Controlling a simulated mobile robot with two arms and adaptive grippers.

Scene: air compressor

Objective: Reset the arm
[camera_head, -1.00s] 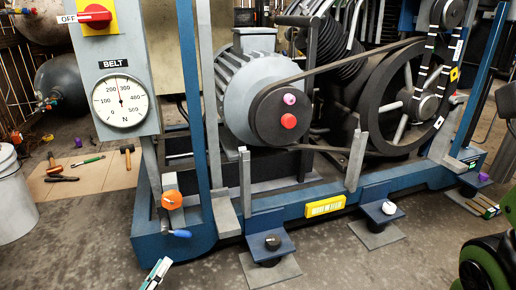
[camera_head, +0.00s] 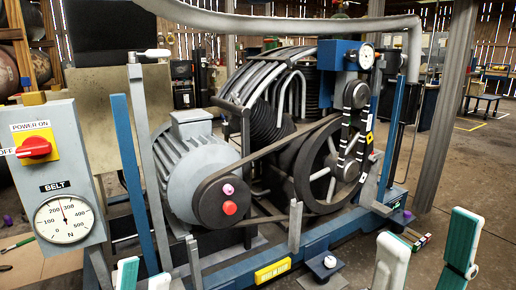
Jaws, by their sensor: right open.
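My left gripper (camera_head: 144,276) is at the bottom edge, left of centre. Only its two pale fingertips show, with a small gap between them and nothing seen in it. My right gripper (camera_head: 426,250) is at the bottom right, its green and white fingers pointing up, wide apart and empty. Both are in front of the air compressor, with its grey motor (camera_head: 188,165), belt and large black flywheel (camera_head: 325,170). Neither gripper is seen holding any part of it. The arms behind the fingers are out of view.
The gauge panel (camera_head: 62,170) with a red power switch (camera_head: 34,148) stands at the left. Blue and grey posts rise from the compressor's blue base (camera_head: 340,228). A yellow block (camera_head: 272,271) sits on its front. Open floor (camera_head: 465,165) lies at the right.

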